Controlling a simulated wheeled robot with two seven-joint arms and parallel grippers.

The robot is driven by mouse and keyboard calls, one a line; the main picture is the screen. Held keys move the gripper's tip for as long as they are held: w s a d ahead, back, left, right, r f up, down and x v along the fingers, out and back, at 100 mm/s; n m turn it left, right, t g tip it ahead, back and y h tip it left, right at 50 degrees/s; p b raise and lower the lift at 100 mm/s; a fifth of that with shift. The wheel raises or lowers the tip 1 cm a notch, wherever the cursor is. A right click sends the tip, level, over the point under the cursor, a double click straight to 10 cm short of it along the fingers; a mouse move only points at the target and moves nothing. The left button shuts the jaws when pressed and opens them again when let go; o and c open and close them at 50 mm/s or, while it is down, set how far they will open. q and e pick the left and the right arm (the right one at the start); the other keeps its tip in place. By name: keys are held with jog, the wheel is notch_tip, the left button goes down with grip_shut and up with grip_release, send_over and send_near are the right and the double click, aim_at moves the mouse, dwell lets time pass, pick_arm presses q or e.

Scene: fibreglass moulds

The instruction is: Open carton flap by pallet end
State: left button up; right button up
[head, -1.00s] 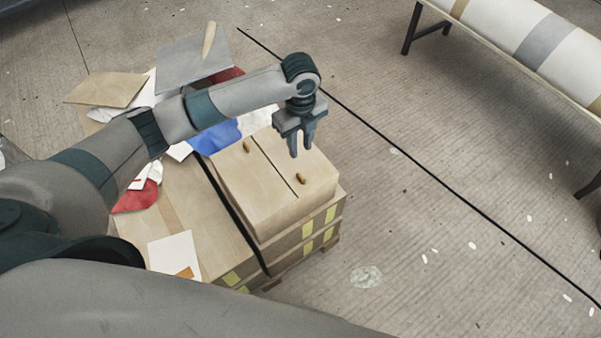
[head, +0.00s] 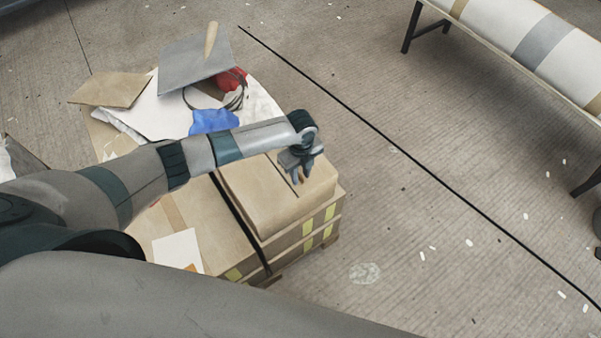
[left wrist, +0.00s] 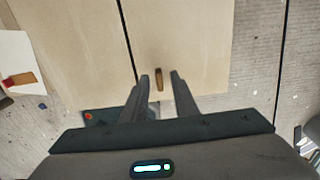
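The tan carton (head: 255,195) stands on the near right end of the loaded pallet, its top flaps closed along a dark seam. It also shows in the left wrist view (left wrist: 190,30). My left gripper (head: 301,180) is low over the carton's right top corner, pointing down. In the left wrist view its open fingers (left wrist: 160,76) stand on either side of a small brown tab (left wrist: 159,80) on the flap. I cannot tell if they touch it. The gripper hides this tab in the head view, and my arm covers the other tab's place. My right gripper is out of view.
Loose sheets, a grey board (head: 190,65) and a blue cloth (head: 213,121) lie on the pallet load behind my arm. A white sheet (head: 178,250) lies on the left box. A bench with a wrapped roll (head: 540,42) stands at the upper right.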

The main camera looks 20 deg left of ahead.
pick_arm(q)
jog(key=shift+f, duration=0.25)
grip_shut()
dwell(1.4)
